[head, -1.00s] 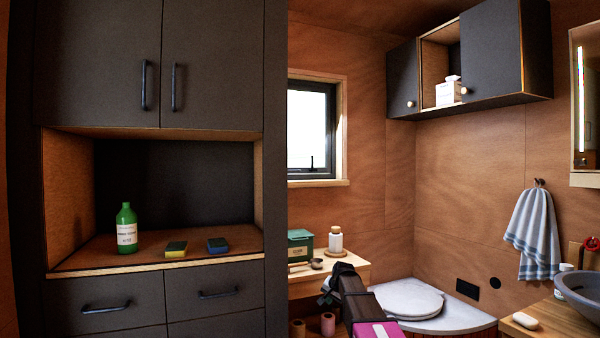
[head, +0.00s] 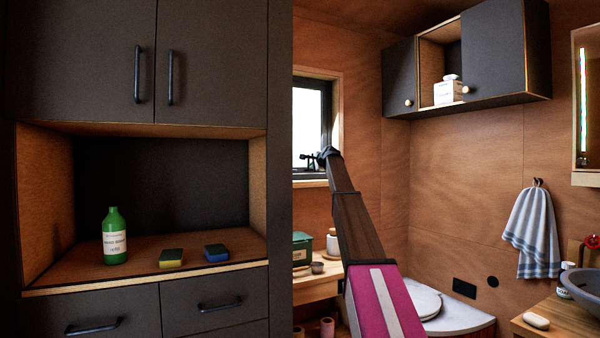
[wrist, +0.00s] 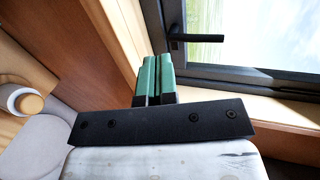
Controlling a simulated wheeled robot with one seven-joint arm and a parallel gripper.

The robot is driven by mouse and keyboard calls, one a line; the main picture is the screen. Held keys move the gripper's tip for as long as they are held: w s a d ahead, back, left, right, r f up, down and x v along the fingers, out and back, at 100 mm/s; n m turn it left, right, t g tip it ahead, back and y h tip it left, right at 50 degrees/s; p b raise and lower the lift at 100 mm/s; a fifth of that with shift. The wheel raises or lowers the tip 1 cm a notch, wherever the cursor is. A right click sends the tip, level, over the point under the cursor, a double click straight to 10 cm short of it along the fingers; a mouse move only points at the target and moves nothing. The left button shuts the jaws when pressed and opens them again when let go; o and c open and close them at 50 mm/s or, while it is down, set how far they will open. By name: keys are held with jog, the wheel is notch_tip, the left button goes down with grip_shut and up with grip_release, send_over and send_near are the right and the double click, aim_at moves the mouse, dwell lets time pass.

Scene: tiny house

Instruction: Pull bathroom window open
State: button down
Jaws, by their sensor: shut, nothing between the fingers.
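The bathroom window (head: 308,122) has a dark frame and bright glass and is partly cut off by the cabinet edge in the head view. My gripper (head: 322,157) is raised in front of the window's lower part in the head view. In the wrist view my gripper (wrist: 155,65) has its green fingers together, empty, left of and below the handle, apart from it in the picture. Whether the sash is ajar cannot be told.
A wooden sill (wrist: 240,103) runs below the window. A wooden shelf (head: 318,288) with a green box (head: 302,248) and a white jar (head: 333,243) stands below. The dark cabinet (head: 205,60) is at left. The toilet (head: 425,300) is at right.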

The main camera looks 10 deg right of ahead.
aim_at(299, 171)
jog(key=x, duration=0.8)
jog(key=r+x, duration=0.1)
jog(key=x, duration=0.4)
jog(key=shift+w+r, duration=0.1)
jog(key=shift+w, duration=0.05)
jog(key=shift+w+a, duration=0.2)
jog(key=shift+w, duration=0.25)
